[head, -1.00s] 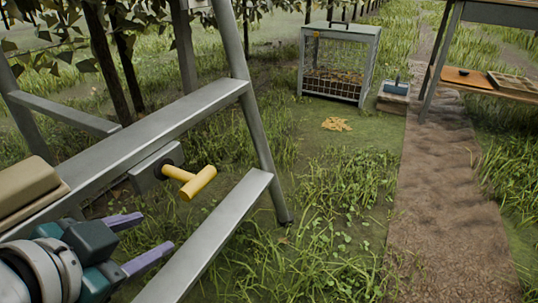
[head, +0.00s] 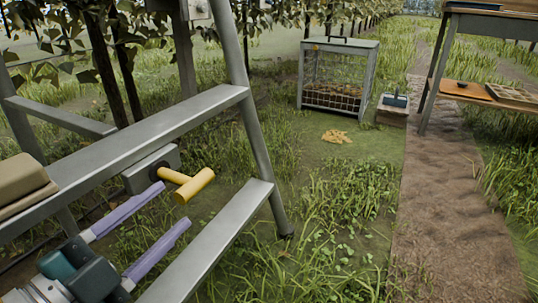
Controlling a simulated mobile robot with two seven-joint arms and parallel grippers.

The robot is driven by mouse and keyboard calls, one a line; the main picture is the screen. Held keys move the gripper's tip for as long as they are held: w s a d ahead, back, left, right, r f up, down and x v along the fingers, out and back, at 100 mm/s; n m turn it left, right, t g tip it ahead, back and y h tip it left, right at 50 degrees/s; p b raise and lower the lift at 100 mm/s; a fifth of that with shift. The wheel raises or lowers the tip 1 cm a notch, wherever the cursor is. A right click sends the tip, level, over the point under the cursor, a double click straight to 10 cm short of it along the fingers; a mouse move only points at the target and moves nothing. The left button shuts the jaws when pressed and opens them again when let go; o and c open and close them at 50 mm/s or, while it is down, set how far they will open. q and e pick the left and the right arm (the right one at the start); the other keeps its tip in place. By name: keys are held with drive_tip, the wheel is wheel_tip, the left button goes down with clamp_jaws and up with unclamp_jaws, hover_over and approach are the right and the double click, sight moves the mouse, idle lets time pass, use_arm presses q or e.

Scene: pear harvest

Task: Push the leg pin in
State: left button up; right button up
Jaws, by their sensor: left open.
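The leg pin (head: 191,187) is a yellow T-shaped handle. It sticks out to the right from a grey block (head: 150,168) on the metal ladder (head: 130,148), between two steps. My left gripper (head: 169,208) comes in from the lower left, with two purple fingers spread apart and nothing between them. Its upper fingertip is just below and left of the pin's shaft in the picture; I cannot tell whether it touches. My right gripper is not in view.
A tan bag or cushion (head: 22,184) lies on the upper step at left. A wire cage (head: 338,75) stands on the grass behind, beside a small box (head: 392,110). A wooden table (head: 480,95) stands at the top right. Grass and a dirt path (head: 440,210) lie open at right.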

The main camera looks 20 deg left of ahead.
sight(190, 192)
use_arm(q)
drive_tip(key=w, duration=0.2)
drive_tip(key=w+b, duration=0.1)
drive_tip(key=w, duration=0.3)
drive_tip(key=shift+w+d+b, duration=0.15)
drive_tip(key=shift+d+b, duration=0.1)
drive_tip(key=shift+b, duration=0.05)
drive_tip(key=c, duration=0.8)
drive_tip(key=shift+f, duration=0.1)
clamp_jaws()
drive_tip(key=shift+a+f, duration=0.1)
drive_tip(key=shift+f, duration=0.05)
